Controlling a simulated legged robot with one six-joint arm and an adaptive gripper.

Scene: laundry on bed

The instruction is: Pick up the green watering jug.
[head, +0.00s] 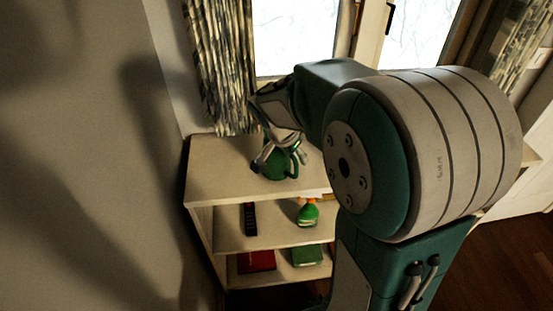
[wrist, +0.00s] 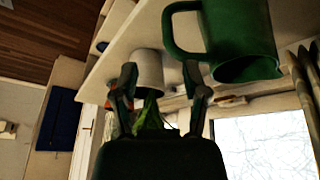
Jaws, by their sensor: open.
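The green watering jug (head: 275,168) stands on the top board of a shelf unit in the head view, with its handle on the right. In the wrist view the picture is turned over, and the jug (wrist: 245,38) fills the upper right with its handle towards the picture's middle. My gripper (head: 284,151) is at the jug in the head view and partly covers it. In the wrist view my gripper (wrist: 161,92) is open, with nothing held between its fingers. The right finger is close to the handle; I cannot tell whether they touch.
A white pot (wrist: 148,68) with green leaves (wrist: 151,118) shows behind the fingers. The shelf unit (head: 215,181) holds a green bottle (head: 308,215), a black remote-like item (head: 249,219) and red and green boxes below. A curtain (head: 222,65) and window stand behind.

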